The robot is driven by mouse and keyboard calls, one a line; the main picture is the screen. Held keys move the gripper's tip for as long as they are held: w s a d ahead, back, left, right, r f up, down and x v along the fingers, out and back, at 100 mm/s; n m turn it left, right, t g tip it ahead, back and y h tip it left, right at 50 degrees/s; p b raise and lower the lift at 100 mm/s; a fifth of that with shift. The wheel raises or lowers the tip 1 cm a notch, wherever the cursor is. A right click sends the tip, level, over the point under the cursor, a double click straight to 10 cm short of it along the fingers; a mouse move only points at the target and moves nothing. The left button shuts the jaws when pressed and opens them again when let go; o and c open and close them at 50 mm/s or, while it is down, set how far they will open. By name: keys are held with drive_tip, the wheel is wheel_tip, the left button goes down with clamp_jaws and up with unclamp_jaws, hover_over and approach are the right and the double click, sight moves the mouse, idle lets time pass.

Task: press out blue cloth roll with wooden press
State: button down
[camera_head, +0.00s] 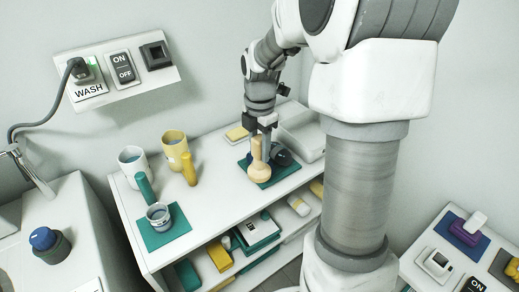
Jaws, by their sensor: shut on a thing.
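My gripper (262,131) points down over the right part of the white shelf unit and is shut on the upper end of the pale wooden press (258,175). The press stands upright, with its round, wider base down over a dark teal mat (267,182). I cannot tell whether the base touches the mat. A dark blue rounded thing (282,158) lies on the mat just right of and behind the press. It may be the blue cloth roll, partly hidden by the press and gripper.
A white tray (312,142) and yellow block (237,133) are near the gripper. To the left stand a white mug (131,160), a yellow mug (174,146), yellow and green cylinders, and a small cup (158,215) on a teal mat. The shelf top's front middle is clear.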

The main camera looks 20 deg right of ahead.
drive_tip(key=w+d+r+t+p, duration=0.2)
drive_tip(key=w+d+r+p, duration=0.3)
drive_tip(key=w+p, duration=0.2)
drive_tip(key=shift+w+r+p, duration=0.3)
drive_tip(key=shift+w+p, duration=0.1)
drive_tip(key=shift+w, duration=0.65)
drive_tip(key=shift+d, duration=0.1)
wheel_tip(320, 180, down, 8)
drive_tip(key=b, duration=0.4)
drive_tip(key=shift+r, duration=0.25)
drive_tip(key=shift+f, duration=0.1)
wheel_tip(320, 180, down, 2)
drive_tip(key=shift+f+b, duration=0.15)
drive_tip(key=shift+b, duration=0.75)
